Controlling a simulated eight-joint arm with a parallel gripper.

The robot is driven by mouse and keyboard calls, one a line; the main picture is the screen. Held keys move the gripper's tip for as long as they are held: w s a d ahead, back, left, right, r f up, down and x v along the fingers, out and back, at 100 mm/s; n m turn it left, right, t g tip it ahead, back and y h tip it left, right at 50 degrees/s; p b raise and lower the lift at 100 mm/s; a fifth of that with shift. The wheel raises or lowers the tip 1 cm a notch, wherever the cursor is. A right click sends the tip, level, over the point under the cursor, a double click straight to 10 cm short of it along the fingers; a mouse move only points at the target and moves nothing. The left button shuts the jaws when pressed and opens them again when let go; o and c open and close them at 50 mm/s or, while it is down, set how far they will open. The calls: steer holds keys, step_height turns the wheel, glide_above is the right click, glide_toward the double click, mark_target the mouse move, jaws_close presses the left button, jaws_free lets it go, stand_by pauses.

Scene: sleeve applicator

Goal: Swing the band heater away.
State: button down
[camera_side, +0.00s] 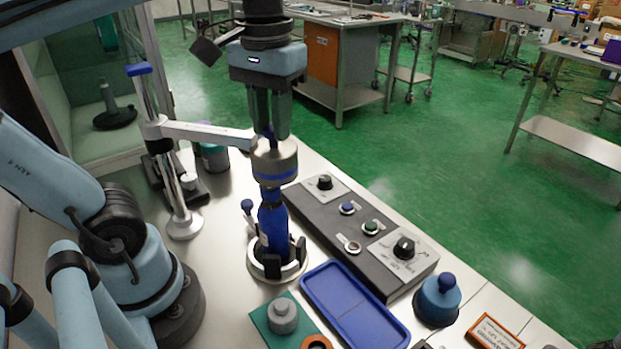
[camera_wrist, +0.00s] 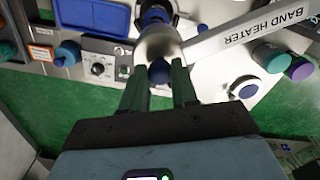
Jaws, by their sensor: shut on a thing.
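The band heater (camera_side: 274,163) is a grey cylinder on a white swing arm (camera_side: 210,134) that runs left to an upright post (camera_side: 177,190). It sits over the top of a blue bottle (camera_side: 273,218), which stands upright in a round holder (camera_side: 254,268) with dark jaws. How far the heater covers the bottle top is hidden. My gripper (camera_side: 268,128) points down from above, shut on the heater's blue knob, which shows between the fingers in the wrist view (camera_wrist: 159,72). The arm there (camera_wrist: 250,30) reads "BAND HEATER".
A control box (camera_side: 340,225) with knobs and buttons lies to the right of the bottle. A blue tray (camera_side: 355,306) and a green plate (camera_side: 262,325) are in front. Jars (camera_side: 214,158) stand behind the swing arm. A blue-topped stamp-like piece (camera_side: 437,300) stands at right.

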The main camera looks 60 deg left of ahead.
steer(key=w+a+n, duration=0.4)
steer(key=a+n, duration=0.1)
steer(key=a, duration=0.3)
steer(key=w+a+n, duration=0.4)
steer(key=a+n, duration=0.1)
steer(key=a, duration=0.3)
steer(key=shift+w+a, duration=0.15)
steer(key=shift+a, duration=0.25)
steer(key=c, duration=0.9)
jaws_free()
steer(key=shift+o, duration=0.2)
step_height(320, 180, up, 12)
steer(key=shift+d, duration=0.1)
